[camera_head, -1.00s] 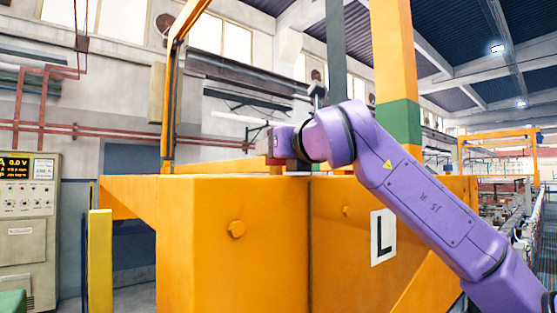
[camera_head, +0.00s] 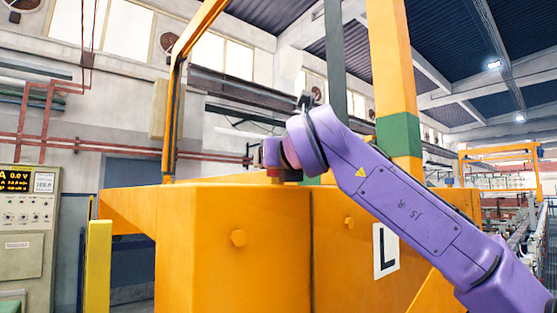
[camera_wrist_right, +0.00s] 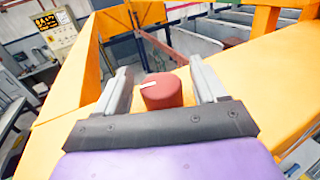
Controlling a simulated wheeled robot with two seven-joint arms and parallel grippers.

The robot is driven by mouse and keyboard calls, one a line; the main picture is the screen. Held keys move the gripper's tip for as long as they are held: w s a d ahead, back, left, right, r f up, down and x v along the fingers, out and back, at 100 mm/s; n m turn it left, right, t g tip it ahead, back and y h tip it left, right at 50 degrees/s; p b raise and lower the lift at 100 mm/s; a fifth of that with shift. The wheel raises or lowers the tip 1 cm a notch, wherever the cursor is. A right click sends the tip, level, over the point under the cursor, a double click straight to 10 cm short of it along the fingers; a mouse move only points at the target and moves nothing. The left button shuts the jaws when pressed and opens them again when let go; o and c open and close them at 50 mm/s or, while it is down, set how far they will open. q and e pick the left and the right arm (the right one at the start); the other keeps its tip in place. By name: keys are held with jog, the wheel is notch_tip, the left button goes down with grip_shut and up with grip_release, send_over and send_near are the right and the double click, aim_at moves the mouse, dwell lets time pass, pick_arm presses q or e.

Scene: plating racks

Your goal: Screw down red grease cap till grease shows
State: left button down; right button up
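The red grease cap (camera_wrist_right: 165,92) stands upright on the orange frame, with a small white mark on its top, in the right wrist view. My right gripper (camera_wrist_right: 163,72) is open, with one grey finger on each side of the cap. Narrow gaps show between the cap and both fingers. In the head view the cap (camera_head: 273,173) is a small reddish piece on the orange top, under my right gripper (camera_head: 256,156), partly hidden by it. No grease can be made out. My left gripper is not in view.
The orange frame (camera_head: 235,275) with an L plate (camera_head: 385,250) fills the front. An orange post (camera_head: 395,70) rises behind my arm. A control cabinet (camera_head: 25,235) stands at left, beside a yellow post (camera_head: 97,265). The space above the frame's left part is free.

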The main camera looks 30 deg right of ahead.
jog(key=shift+w+f, duration=0.1)
jog(key=shift+w, duration=0.15)
jog(key=b+v, duration=0.4)
jog(key=v, duration=0.5)
jog(key=shift+s+a+f+b, duration=0.1)
jog(key=shift+s+f+b, duration=0.05)
jog(key=shift+s+b, duration=0.25)
jog(key=shift+s+a, duration=0.1)
jog(key=shift+s, duration=0.25)
